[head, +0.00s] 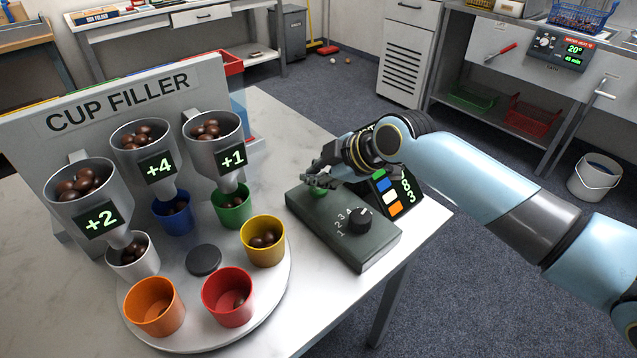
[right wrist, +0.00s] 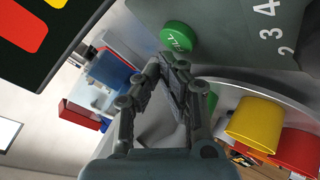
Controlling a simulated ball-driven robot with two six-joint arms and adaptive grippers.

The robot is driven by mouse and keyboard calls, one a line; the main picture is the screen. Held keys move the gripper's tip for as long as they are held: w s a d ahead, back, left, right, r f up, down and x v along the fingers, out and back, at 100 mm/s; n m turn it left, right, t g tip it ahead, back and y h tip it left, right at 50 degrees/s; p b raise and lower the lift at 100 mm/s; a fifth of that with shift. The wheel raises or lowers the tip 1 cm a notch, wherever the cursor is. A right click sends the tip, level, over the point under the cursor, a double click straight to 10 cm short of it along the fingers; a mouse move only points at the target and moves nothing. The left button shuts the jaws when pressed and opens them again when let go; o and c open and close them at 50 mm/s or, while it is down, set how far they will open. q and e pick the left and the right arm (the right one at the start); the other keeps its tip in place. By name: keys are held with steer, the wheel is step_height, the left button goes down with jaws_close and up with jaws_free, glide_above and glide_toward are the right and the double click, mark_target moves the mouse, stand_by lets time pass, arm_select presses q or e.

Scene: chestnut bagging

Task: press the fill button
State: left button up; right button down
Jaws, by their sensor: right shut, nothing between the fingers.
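The dark green control box (head: 372,248) stands on the right part of the table. Its green fill button (head: 319,191) is at the far left end, partly covered by my fingers. In the right wrist view the fingertips (right wrist: 172,64) lie just below the button. I cannot tell whether they touch it. A dial (head: 360,219) with numbers sits on the same box. My left gripper is out of view.
A round turntable (head: 204,336) carries several coloured cups, including the yellow cup (head: 262,241) nearest the box. Hoppers of chestnuts marked +2 (head: 82,190), +4 (head: 143,150) and +1 (head: 218,145) stand behind. A display panel (head: 391,194) stands by my wrist.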

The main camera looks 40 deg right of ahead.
mark_target(316, 190)
steer(key=shift+r, duration=0.1)
step_height(316, 190, up, 5)
steer(key=p, duration=0.4)
steer(key=shift+p, duration=0.35)
stand_by(0.6)
